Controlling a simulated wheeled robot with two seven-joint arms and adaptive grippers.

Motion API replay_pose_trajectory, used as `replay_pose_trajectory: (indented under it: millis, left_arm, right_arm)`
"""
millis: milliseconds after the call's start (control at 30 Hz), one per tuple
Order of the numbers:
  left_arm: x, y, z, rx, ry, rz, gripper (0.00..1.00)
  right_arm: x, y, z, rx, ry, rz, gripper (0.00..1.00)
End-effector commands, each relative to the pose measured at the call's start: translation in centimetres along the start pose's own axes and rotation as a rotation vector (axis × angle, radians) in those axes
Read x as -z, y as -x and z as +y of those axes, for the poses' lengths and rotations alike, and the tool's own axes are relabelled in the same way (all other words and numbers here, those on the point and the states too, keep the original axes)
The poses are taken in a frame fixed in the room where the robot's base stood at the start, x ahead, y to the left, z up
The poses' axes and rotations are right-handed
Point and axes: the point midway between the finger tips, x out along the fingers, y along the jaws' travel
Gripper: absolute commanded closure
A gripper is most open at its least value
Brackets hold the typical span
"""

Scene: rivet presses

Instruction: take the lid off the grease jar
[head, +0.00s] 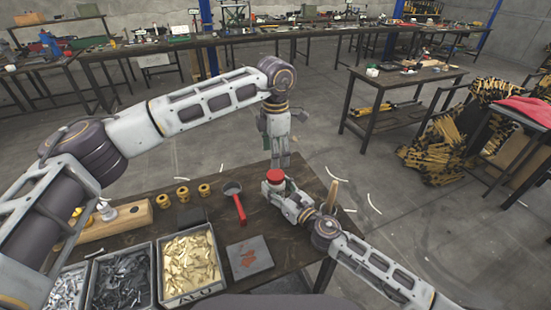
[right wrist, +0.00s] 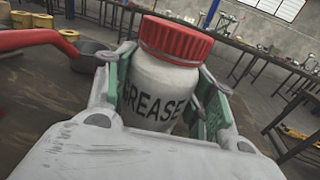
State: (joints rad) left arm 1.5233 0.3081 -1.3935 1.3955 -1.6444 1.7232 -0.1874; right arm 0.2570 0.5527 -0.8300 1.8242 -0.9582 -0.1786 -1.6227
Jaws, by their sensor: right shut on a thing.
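The white grease jar (right wrist: 158,92) stands upright in the right wrist view, with its red ribbed lid (right wrist: 176,40) on top. The lid also shows in the head view (head: 275,176). My right gripper (head: 272,188) is shut around the jar's body, below the lid. Its green-padded fingers lie on either side of the jar in the right wrist view. My left gripper (head: 280,155) points down just behind and above the lid in the head view. Its fingertips are too small and partly hidden to tell their opening, and I see no lid in them.
Bins of brass (head: 189,262), dark (head: 122,278) and silver pieces (head: 66,288) stand at the front left. A grey plate (head: 249,257) lies nearby.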

Motion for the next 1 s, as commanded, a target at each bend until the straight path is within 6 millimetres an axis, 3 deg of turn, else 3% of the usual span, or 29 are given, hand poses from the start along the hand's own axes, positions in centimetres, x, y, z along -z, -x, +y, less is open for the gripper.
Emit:
replay_pose_trajectory:
  millis: [1000]
  left_arm:
    - [-0.01, 0.03, 0.03, 0.000, -0.784, 0.000, 0.32]
  right_arm:
    - [0.04, 0.01, -0.05, 0.001, 0.000, 0.001, 1.00]
